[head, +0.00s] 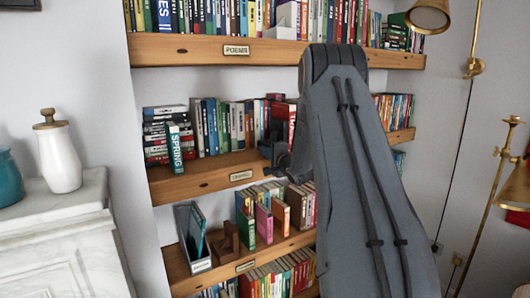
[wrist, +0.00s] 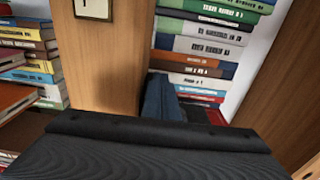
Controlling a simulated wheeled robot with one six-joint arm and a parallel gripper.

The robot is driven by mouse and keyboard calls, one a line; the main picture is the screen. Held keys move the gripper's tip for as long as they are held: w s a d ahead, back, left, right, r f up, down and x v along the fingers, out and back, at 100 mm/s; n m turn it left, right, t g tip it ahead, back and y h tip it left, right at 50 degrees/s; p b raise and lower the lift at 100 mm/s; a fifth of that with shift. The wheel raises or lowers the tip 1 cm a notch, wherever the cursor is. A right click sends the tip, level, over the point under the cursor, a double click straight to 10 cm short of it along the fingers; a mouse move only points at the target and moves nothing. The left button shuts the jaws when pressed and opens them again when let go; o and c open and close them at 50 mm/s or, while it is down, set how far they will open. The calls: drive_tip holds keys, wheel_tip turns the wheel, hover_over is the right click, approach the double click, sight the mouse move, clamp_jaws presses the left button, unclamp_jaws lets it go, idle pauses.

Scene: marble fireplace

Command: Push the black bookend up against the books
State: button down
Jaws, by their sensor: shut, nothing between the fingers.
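The middle shelf holds a row of upright books (head: 228,128) with mixed spines. My gripper (head: 270,150) is shut and empty at the front of that shelf, near the right part of the row. A dark upright shape (head: 276,128) shows just above it; it may be the black bookend, but it merges with my gripper and I cannot tell them apart. Whether it touches the books is hidden. In the wrist view a broad dark ribbed surface fills the bottom, and a narrow dark blue-black piece (wrist: 165,98) stands before book spines (wrist: 205,45); I cannot tell what that piece is.
The wooden shelf edge (head: 208,180) runs below my gripper, with a label plate (head: 241,176). A wooden bookend (head: 226,240) and books stand on the shelf below. A white jar (head: 57,155) stands on the mantel at left. Brass lamps are at right.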

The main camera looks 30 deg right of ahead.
drive_tip(key=shift+d, duration=1.05)
drive_tip(key=shift+d+f, duration=0.1)
drive_tip(key=shift+a+p, duration=0.55)
drive_tip(key=shift+a, duration=1.35)
drive_tip(key=s+p, duration=0.6)
drive_tip(key=s, duration=0.8)
